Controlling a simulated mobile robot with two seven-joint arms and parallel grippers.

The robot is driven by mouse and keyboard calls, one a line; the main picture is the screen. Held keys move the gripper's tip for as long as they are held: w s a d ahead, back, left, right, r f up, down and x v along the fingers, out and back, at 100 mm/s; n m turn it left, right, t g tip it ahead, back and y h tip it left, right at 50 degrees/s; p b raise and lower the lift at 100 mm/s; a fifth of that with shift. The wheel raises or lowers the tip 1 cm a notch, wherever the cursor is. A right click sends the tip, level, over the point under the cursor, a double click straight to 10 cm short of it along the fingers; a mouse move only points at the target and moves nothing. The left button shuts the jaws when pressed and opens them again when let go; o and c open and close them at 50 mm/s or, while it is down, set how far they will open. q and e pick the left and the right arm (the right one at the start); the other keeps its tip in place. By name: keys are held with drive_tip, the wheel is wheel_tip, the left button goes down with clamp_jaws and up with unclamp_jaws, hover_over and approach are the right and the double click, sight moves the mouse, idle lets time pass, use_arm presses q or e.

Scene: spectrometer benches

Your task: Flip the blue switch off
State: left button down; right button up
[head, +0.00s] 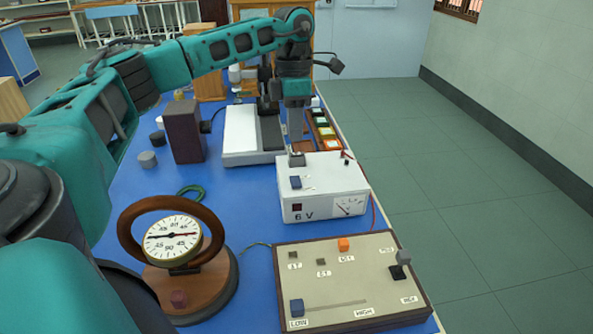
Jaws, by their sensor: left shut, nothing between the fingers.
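A white power supply (335,191) marked "6 V" stands on the blue bench top. A small blue switch (296,182) sits near the left front edge of its top; whether it is on or off cannot be told. My left gripper (297,158) points down from above, its fingers shut and empty. Its tips are at the back left of the supply's top, just behind the blue switch and seemingly apart from it. Whether the tips touch the casing is unclear. My right gripper is not in view.
A control panel (335,265) with a blue slider knob (297,307), an orange button and a lever lies in front. A round dial meter (172,240) stands left. A dark box (185,132) and a white-and-grey device (241,136) stand behind. Open floor lies right.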

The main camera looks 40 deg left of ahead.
sight(296, 183)
use_arm(q)
drive_tip(key=f, duration=0.6)
drive_tip(key=d+f, duration=0.1)
drive_tip(key=f, duration=0.3)
drive_tip(key=shift+s+f, duration=0.1)
drive_tip(key=shift+s, duration=0.3)
drive_tip(key=shift+s+d+f+t+y, duration=0.3)
drive_tip(key=shift+f+y, duration=0.1)
drive_tip(key=shift+y, duration=0.1)
drive_tip(key=shift+f, duration=0.1)
drive_tip(key=shift+a, duration=0.1)
